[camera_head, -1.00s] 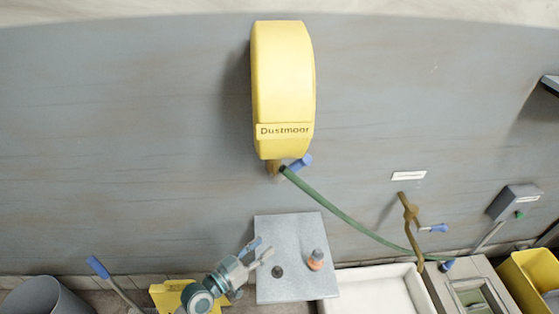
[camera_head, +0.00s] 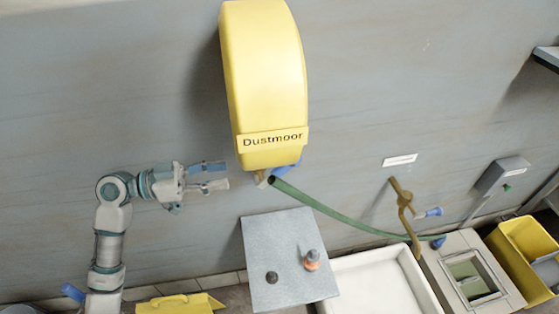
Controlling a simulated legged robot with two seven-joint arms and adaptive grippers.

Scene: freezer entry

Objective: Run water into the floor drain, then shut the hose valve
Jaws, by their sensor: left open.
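A yellow hose reel (camera_head: 266,80) labelled "Dustmoor" hangs on the wall. A brass fitting with a blue lever (camera_head: 287,168) sits under it, partly hidden; it may be the hose valve. A green hose (camera_head: 340,216) runs from there down to the right, to a blue end piece (camera_head: 438,243). A pale block with a framed square opening (camera_head: 470,278) stands below that end; I cannot tell if this is the floor drain. My left gripper (camera_head: 221,176) is open and empty, left of the reel's underside and apart from the lever. My right gripper is out of view.
A brass tap (camera_head: 402,200) with a blue handle is on the wall above a white basin (camera_head: 385,285). A grey table (camera_head: 262,228) carries a dark knob and an orange-based bottle. A grey switch box (camera_head: 503,174) and yellow bin (camera_head: 513,250) are at right.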

